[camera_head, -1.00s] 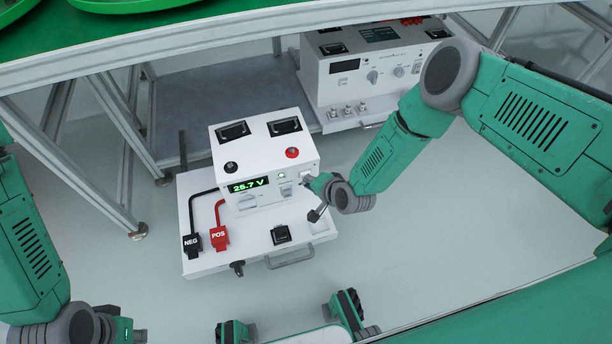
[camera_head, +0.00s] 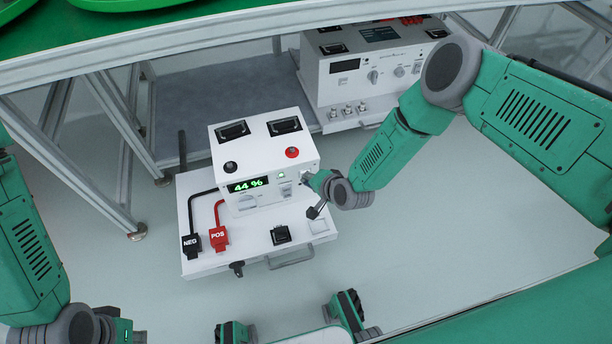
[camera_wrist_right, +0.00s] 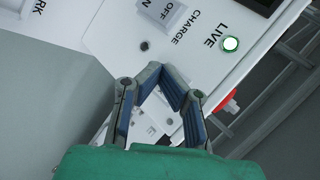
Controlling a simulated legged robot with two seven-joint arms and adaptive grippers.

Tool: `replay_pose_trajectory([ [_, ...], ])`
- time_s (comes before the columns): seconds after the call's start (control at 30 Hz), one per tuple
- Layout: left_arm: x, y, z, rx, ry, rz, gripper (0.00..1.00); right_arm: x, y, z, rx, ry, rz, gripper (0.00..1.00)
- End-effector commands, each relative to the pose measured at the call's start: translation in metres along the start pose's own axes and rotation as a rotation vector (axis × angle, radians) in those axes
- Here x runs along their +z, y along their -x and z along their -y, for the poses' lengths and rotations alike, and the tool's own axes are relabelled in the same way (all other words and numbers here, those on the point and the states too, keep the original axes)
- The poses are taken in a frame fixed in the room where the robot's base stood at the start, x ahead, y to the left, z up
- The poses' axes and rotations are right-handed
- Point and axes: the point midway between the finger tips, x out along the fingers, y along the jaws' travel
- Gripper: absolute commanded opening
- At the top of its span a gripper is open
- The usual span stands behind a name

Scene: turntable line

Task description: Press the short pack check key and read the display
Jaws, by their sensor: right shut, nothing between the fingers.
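The white charger box (camera_head: 265,160) stands on a white base, and its lit display (camera_head: 248,185) reads "44 %" in green. My right gripper (camera_head: 305,178) is at the right end of the front panel. In the right wrist view its blue-padded fingers (camera_wrist_right: 173,82) are shut and empty in front of the panel. The fingers largely cover a pale part with a partly hidden label; I cannot tell whether they touch the key. A CHARGE rocker switch (camera_wrist_right: 161,12) and a lit green LIVE lamp (camera_wrist_right: 230,44) show beyond. My left gripper (camera_head: 122,328) is at the bottom left, its fingers hidden.
Black NEG (camera_head: 191,246) and red POS (camera_head: 219,239) connectors with cables lie on the base. A second white instrument (camera_head: 375,75) stands behind on a grey shelf (camera_head: 210,110). Metal frame legs stand at left. The pale floor at right is clear apart from my arm.

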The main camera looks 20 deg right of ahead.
Motion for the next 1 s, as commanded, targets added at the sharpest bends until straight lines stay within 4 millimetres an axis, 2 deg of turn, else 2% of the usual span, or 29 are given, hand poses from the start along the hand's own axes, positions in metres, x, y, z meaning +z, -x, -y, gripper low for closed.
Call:
replay_pose_trajectory([
  [0.5, 0.0, 0.008, 0.0, 0.0, 0.0, 0.0, 0.0, 0.006, 0.012, -0.009, 0.0, 0.0, -0.002, 0.0],
  [0.87, -0.001, 0.008, 0.0, 0.0, 0.0, 0.0, 0.0, 0.008, 0.014, -0.011, 0.001, 0.0, 0.0, 0.0],
  [1.0, -0.001, 0.014, 0.0, 0.0, 0.0, 0.0, 0.0, 0.013, 0.022, -0.016, 0.002, -0.001, 0.0, 0.0],
])
